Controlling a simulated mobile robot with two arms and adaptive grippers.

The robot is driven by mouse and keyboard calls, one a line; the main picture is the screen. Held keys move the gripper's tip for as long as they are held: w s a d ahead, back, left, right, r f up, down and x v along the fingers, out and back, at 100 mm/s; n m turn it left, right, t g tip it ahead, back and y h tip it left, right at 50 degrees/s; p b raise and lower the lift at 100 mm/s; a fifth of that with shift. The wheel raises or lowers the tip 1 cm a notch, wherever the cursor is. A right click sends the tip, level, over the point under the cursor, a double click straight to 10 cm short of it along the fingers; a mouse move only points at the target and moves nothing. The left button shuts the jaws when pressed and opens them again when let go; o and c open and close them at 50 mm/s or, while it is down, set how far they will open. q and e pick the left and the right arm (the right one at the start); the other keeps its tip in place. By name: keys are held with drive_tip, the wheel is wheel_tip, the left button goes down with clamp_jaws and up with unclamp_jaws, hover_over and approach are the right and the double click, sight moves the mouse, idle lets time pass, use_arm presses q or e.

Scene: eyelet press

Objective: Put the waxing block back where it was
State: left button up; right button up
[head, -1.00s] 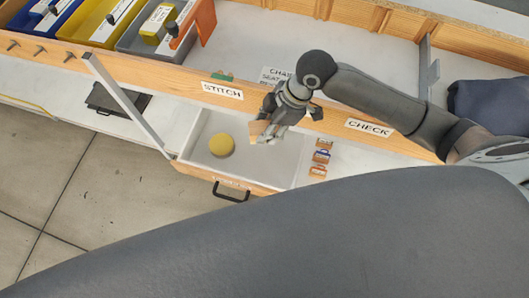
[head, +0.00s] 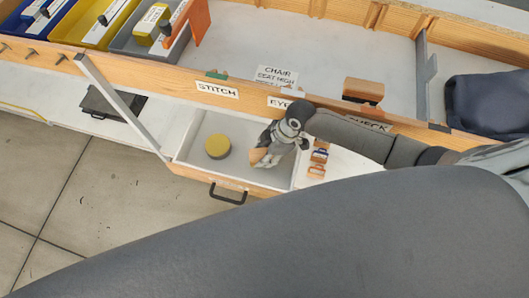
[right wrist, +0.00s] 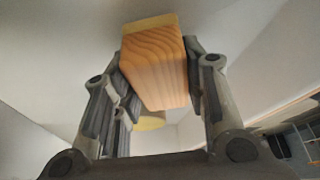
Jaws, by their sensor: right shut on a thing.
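The waxing block, a wood-grained block with a pale yellow far edge, shows large between the fingers in the right wrist view (right wrist: 155,72). In the head view only a small tan part of it (head: 258,156) shows beside the fingers. My right gripper (head: 268,155) is shut on it, over the right part of the open white-lined drawer (head: 201,178). I cannot tell whether the block touches the drawer floor. A round yellow cake (head: 218,146) lies in the drawer, left of the gripper. My left gripper is not in view.
The drawer has a black handle (head: 228,194). Several small wooden pieces (head: 318,158) stand just right of the drawer. A wooden rail with a STITCH label (head: 217,89) runs behind it. A grey upright bar (head: 122,106) rises at its left.

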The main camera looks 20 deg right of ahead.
drive_tip(key=o, duration=0.9)
drive_tip(key=shift+f, duration=0.1)
drive_tip(key=p+v, duration=0.1)
drive_tip(key=v, duration=1.1)
